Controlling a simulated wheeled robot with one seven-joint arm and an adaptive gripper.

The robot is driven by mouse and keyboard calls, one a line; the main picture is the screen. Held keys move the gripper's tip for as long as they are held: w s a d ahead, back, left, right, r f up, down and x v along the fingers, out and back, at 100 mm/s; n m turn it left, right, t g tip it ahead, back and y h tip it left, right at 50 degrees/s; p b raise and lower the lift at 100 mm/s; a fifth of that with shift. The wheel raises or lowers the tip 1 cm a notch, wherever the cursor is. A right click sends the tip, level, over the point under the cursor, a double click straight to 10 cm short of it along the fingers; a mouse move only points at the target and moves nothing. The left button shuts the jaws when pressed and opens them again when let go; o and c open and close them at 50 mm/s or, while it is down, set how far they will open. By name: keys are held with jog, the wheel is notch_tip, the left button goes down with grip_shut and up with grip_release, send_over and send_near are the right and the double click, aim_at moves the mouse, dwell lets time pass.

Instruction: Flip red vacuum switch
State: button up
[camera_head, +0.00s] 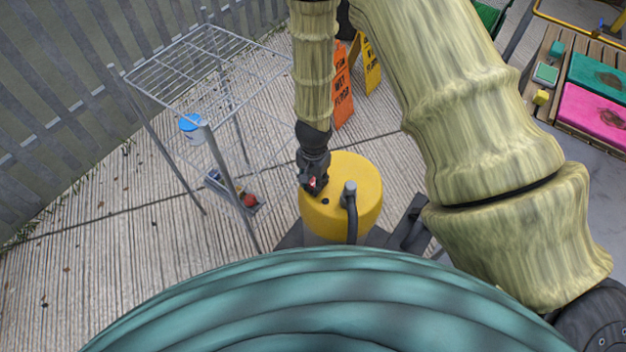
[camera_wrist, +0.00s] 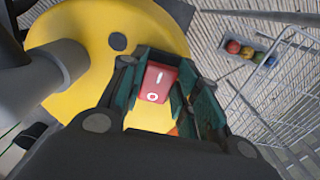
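The yellow vacuum (camera_head: 352,195) stands on the ground in the middle of the head view, with a grey hose fitting (camera_head: 350,190) on its top. Its round yellow top (camera_wrist: 95,30) fills the left of the wrist view. The red switch (camera_wrist: 157,82), marked with a white line and a circle, is on that top. My gripper (camera_wrist: 158,90) is over the switch, with its teal-lined fingers apart on either side of it. I cannot tell whether a finger touches the switch. In the head view my gripper (camera_head: 312,183) hides most of the switch.
A wire rack (camera_head: 205,75) stands close on the left, with a blue-lidded tub (camera_head: 190,123) on it. Orange (camera_head: 342,90) and yellow (camera_head: 371,65) wet-floor signs stand behind the vacuum. A bench with pink (camera_head: 592,110) and green pads is at the right.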

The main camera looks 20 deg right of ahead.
aim_at(311, 185)
jog(key=shift+f+b, duration=0.15)
jog(key=shift+b, duration=0.2)
jog(key=shift+s+a+t+h, duration=0.1)
jog(key=shift+t+h, duration=0.3)
jog(key=shift+h, duration=0.1)
jog(key=o, duration=1)
jog(key=shift+s+a+r, duration=0.15)
jog(key=shift+r, duration=1.75)
jog(key=shift+s+a+r, duration=0.1)
jog(key=shift+a+r, duration=0.05)
jog(key=shift+r, duration=1.75)
